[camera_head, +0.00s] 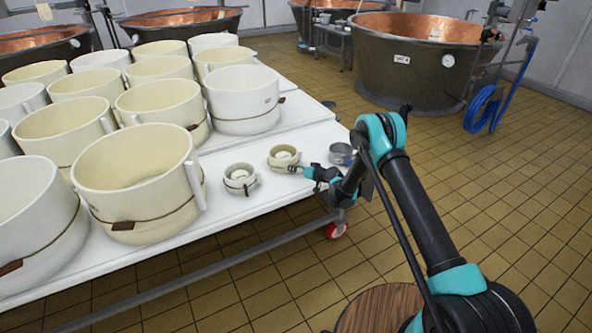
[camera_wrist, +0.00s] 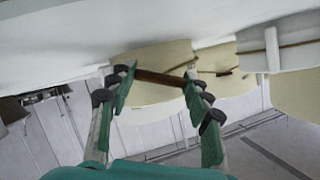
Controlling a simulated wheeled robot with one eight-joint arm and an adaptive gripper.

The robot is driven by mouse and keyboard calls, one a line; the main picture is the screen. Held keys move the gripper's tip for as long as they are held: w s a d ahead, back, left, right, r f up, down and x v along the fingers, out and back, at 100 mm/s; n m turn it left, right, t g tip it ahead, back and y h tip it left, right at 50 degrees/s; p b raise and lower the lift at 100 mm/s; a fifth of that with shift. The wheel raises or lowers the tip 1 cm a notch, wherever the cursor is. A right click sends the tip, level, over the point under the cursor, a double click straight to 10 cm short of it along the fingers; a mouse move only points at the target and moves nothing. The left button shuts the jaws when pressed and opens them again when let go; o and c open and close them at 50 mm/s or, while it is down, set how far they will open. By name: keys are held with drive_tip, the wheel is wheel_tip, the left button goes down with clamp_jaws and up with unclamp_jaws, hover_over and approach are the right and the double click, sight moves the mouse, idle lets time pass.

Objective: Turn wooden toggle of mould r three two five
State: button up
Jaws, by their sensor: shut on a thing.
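A small cream mould (camera_head: 283,152) stands on the white table near its right end, and my gripper (camera_head: 294,169) is at its front right side. In the wrist view, which is tilted, my gripper (camera_wrist: 160,82) has its two fingers at either end of a brown wooden toggle (camera_wrist: 158,78). The toggle lies against the side of a cream mould (camera_wrist: 150,56) with a thin cord around it. In the head view the toggle is hidden by the fingers. No mould number is readable in either view.
A small white mould (camera_head: 240,178) stands left of the cream one, and a grey metal cup (camera_head: 342,154) stands to the right. Several large moulds fill the table (camera_head: 215,212) behind and left. A copper vat (camera_head: 410,65) is at the back.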

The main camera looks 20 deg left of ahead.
drive_tip(key=n+t+h, duration=0.1)
drive_tip(key=n, duration=0.2)
drive_tip(key=shift+s+a+t, duration=0.1)
drive_tip(key=shift+t, duration=0.2)
drive_tip(key=shift+h, duration=0.3)
drive_tip(key=o, duration=0.9)
drive_tip(key=shift+v, duration=3.75)
